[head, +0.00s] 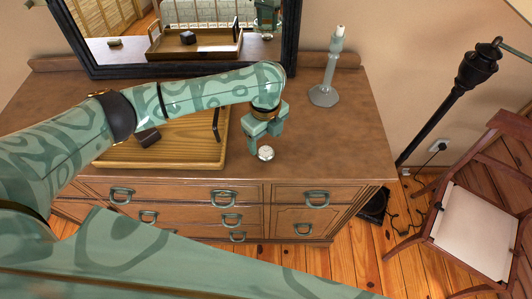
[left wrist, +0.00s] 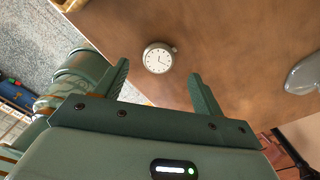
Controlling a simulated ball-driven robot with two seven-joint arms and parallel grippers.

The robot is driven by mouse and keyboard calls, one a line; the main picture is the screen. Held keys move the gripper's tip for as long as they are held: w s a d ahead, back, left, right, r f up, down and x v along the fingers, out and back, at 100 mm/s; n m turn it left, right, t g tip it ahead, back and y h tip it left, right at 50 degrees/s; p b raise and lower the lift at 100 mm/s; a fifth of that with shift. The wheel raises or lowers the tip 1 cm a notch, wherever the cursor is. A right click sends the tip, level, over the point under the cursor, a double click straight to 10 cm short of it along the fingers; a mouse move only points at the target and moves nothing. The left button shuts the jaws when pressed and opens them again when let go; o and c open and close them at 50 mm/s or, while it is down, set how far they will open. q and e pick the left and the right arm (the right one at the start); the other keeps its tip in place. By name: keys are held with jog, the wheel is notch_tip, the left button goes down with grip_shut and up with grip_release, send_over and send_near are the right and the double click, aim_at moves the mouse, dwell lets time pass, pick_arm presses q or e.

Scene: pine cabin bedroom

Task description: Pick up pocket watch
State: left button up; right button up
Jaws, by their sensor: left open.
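The pocket watch (head: 265,153) is a small round silver piece with a white dial, lying face up on the dresser top near its front edge. In the left wrist view the watch (left wrist: 158,58) shows whole, between and beyond the two fingertips. My left gripper (head: 264,137) points down over the dresser, just behind and above the watch in the head view. In the left wrist view its fingers (left wrist: 158,78) are spread wide with nothing between them. My right gripper is not seen.
A wooden tray (head: 205,153) with a dark handle and a dark block (head: 148,137) lies left of the watch, partly behind my arm. A candlestick (head: 324,94) stands at the back right. A mirror (head: 180,72) stands behind. Bare dresser top (head: 340,135) lies to the right.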

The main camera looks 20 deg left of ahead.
aim_at(265, 151)
pick_arm(q)
notch_tip(265, 151, down, 5)
jog(key=shift+s+r+b, duration=0.1)
jog(key=shift+b, duration=0.75)
jog(key=c, duration=1.1)
jog(key=shift+r, duration=0.15)
